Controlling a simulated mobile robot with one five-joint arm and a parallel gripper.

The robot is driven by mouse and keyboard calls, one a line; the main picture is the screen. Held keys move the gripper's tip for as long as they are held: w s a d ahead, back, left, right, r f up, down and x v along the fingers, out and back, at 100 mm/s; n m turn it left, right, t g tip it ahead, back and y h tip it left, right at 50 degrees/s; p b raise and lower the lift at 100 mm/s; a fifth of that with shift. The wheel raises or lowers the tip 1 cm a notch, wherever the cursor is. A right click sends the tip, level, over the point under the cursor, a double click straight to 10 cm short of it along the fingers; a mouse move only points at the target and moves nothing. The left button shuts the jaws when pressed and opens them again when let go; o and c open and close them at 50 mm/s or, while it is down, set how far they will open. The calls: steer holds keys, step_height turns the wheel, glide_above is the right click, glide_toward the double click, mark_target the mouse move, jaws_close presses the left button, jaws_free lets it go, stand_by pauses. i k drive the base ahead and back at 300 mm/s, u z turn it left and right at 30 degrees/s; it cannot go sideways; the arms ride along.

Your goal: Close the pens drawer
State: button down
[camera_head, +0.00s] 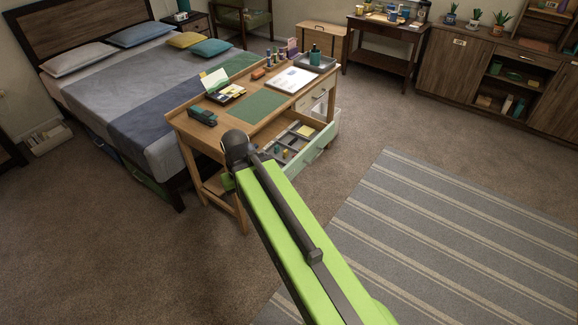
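A pulled-out drawer (319,148) with a pale green front sticks out from the right side of the wooden desk (178,120). Its divided inside shows, with a yellow pad (305,131) and small items in it. A handle (314,155) is on the drawer's front. No label is legible, so I cannot tell from writing that it is the pens drawer. My green arm reaches from the bottom of the picture to a dark joint in front of the desk, overlapping the drawer's left part. My gripper is hidden beyond this joint.
A green blotter (258,106), a stapler (202,116), papers and pen holders lie on the desk top. A bed (140,75) stands left. Carpet and a striped rug (450,235) leave free floor to the right.

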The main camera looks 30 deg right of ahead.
mark_target(280, 131)
steer(key=u, duration=0.15)
steer(key=i, duration=1.3)
steer(key=z, duration=0.25)
steer(key=k, duration=0.8)
steer(key=z, duration=0.15)
steer(key=i, duration=0.85)
